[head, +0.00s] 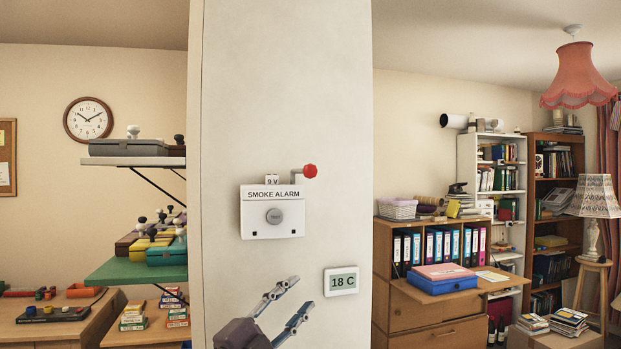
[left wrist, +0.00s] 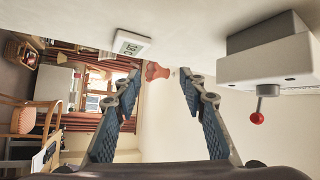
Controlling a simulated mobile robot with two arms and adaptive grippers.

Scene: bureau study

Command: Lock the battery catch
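The white smoke alarm (head: 255,219) is on the pale pillar, with a round grey button on its front. A small block marked 9 V (head: 272,179) stands at its top edge. A catch with a grey crank and red knob (head: 310,171) is at its top right corner; the crank rises, then points right. My left gripper (head: 300,294) is open and empty, below and right of the alarm, apart from it. In the left wrist view, the alarm (left wrist: 270,65) and red knob (left wrist: 257,118) are right of the open fingers (left wrist: 158,78). My right gripper is not in view.
A thermostat reading 18 C (head: 341,281) is on the pillar, right of my left gripper. A green shelf (head: 130,272) with several boxes is left of the pillar. A wooden cabinet (head: 430,310) with binders stands to the right. The pillar face around the knob is clear.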

